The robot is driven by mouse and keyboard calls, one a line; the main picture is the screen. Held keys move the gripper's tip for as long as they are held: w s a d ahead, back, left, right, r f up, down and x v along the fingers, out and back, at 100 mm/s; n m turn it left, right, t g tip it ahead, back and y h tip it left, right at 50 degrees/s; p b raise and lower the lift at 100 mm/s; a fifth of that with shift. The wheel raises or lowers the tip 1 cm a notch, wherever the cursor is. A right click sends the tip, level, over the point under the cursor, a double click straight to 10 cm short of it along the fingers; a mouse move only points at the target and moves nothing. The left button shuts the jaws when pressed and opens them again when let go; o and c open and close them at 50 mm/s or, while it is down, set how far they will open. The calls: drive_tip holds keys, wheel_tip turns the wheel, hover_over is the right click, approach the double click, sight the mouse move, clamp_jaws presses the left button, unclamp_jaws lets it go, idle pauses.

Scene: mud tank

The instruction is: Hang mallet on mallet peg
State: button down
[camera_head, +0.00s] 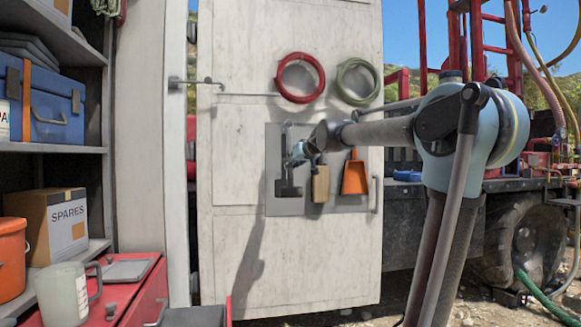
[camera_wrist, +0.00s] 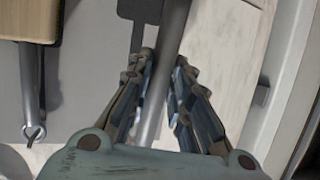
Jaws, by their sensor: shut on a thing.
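My gripper (camera_head: 297,155) is in front of the grey tool panel (camera_head: 252,207) on the white door. In the wrist view my gripper (camera_wrist: 162,63) is shut on the grey rod-like handle of the mallet (camera_wrist: 150,118). The handle runs between the fingers and out of the top edge, so the head is outside that view. In the head view a dark mallet shape (camera_head: 288,190) shows just below my gripper; I cannot tell whether it is the mallet's head or an outline on the panel. The mallet peg cannot be made out.
Right of my gripper hang a wooden-block brush (camera_head: 320,184) and an orange dustpan (camera_head: 355,178). Red (camera_head: 300,97) and green (camera_head: 345,92) coils hang above. Shelves and a red cabinet (camera_head: 130,295) stand left. The lower door is clear.

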drive_tip(key=w+a+f, duration=0.1)
drive_tip(key=w+a, duration=0.1)
drive_tip(key=w, duration=0.7)
drive_tip(key=shift+a+f, duration=0.15)
drive_tip(key=shift+f, duration=0.2)
idle(0.9)
idle(0.7)
